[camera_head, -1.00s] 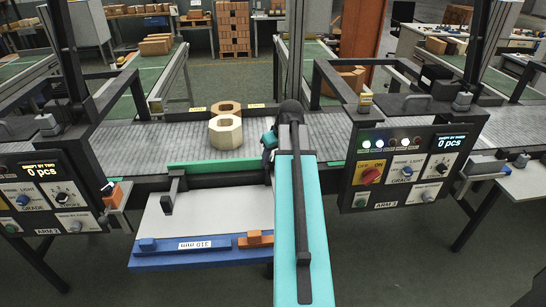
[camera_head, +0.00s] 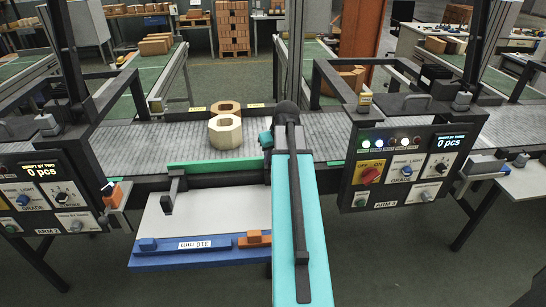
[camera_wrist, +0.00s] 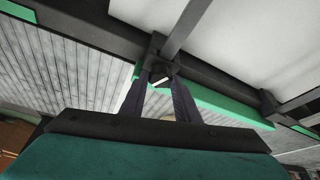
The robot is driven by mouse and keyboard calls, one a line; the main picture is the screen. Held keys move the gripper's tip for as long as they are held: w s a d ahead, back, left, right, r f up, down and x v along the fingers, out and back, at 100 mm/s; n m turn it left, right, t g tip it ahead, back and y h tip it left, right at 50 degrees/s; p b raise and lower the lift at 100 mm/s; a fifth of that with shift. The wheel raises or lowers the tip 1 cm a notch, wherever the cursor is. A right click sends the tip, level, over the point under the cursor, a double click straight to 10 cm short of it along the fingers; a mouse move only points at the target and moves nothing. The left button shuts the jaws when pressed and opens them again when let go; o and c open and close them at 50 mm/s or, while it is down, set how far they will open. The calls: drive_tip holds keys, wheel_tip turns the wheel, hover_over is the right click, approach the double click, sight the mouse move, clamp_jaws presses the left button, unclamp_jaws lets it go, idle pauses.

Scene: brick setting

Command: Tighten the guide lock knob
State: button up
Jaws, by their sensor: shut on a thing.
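In the wrist view, the fingers of my gripper (camera_wrist: 161,84) point up the picture and are shut on a small dark knob (camera_wrist: 160,71). The knob sits on a dark bracket by the rail, next to the green guide strip (camera_wrist: 220,104). The fingers hide part of the knob, and I cannot tell how far it is turned. In the head view, the green guide strip (camera_head: 215,167) runs along the front edge of the grey conveyor (camera_head: 320,135). There my teal arm covers the gripper's fingertips and the knob.
Two hexagonal, hollow tan pieces (camera_head: 225,132) stand on the conveyor behind the guide. Control panels (camera_head: 405,168) stand on both sides. A white board with a blue front edge (camera_head: 190,262) lies below the guide at the left, with an orange slider (camera_head: 254,239).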

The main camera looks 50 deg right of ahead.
drive_tip(key=o, duration=1)
drive_tip(key=shift+o, duration=0.2)
drive_tip(key=shift+r, duration=0.1)
drive_tip(key=b+v, duration=0.2)
drive_tip(key=v, duration=1.1)
drive_tip(key=shift+s+r, duration=0.2)
drive_tip(key=shift+r, duration=0.05)
